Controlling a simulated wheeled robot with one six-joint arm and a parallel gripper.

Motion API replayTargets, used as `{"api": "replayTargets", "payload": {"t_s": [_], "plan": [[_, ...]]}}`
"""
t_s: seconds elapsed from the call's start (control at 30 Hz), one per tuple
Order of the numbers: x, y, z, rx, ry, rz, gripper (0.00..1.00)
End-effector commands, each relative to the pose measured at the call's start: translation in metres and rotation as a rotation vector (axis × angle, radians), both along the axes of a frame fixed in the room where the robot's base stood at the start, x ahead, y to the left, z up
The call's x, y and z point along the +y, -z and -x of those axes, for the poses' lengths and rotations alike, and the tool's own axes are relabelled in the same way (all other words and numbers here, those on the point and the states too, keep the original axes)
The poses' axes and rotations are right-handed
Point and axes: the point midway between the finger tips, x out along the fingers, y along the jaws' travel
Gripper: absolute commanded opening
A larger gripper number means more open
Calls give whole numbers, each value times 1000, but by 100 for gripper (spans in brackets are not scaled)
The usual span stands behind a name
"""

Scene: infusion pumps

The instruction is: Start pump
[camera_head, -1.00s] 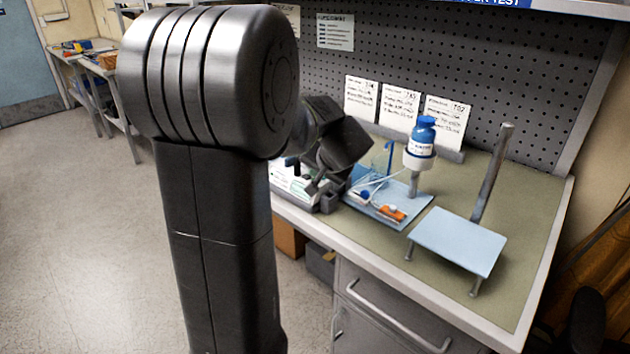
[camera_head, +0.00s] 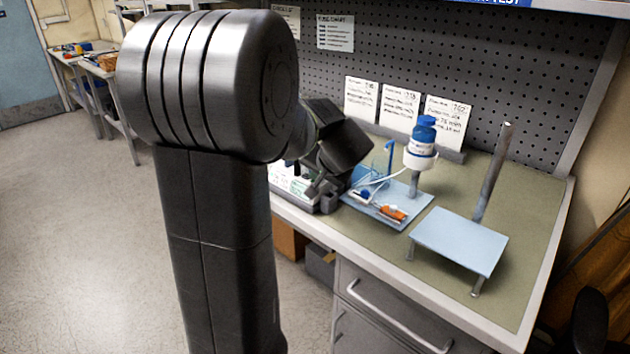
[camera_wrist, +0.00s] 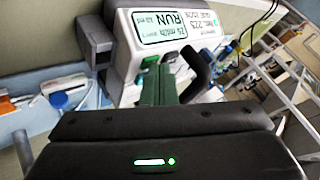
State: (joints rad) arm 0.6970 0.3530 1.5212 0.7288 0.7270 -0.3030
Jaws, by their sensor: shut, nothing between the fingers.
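A white infusion pump (camera_wrist: 122,48) fills the top of the wrist view, upside down there. Its screen (camera_wrist: 165,24) reads "RUN", with a smaller rate line that looks like 25 ml/h. A second label panel (camera_wrist: 205,38) is beside the screen, with a small green spot. My gripper (camera_wrist: 157,68) is shut and empty, its greenish fingers pointing at the pump's front just by the screen. I cannot tell whether the tips touch it. In the head view the pump (camera_head: 290,182) is partly hidden behind my arm, and the fingertips are not clear.
A blue-capped bottle (camera_head: 421,148) stands over a pale blue tray (camera_head: 408,222), which bears an orange piece (camera_head: 392,212) and tubing. To its right is an empty light blue platform (camera_head: 458,240) with a post (camera_head: 492,172). Cards (camera_head: 400,108) lean along the pegboard. The bench's right end is clear.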

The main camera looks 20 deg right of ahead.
Motion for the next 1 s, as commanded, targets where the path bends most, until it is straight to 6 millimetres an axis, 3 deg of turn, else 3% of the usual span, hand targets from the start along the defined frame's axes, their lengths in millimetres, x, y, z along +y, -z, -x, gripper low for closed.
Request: {"api": "replayTargets", "payload": {"t_s": [1.0], "plan": [[0,-25,0,0,0,0,0]]}}
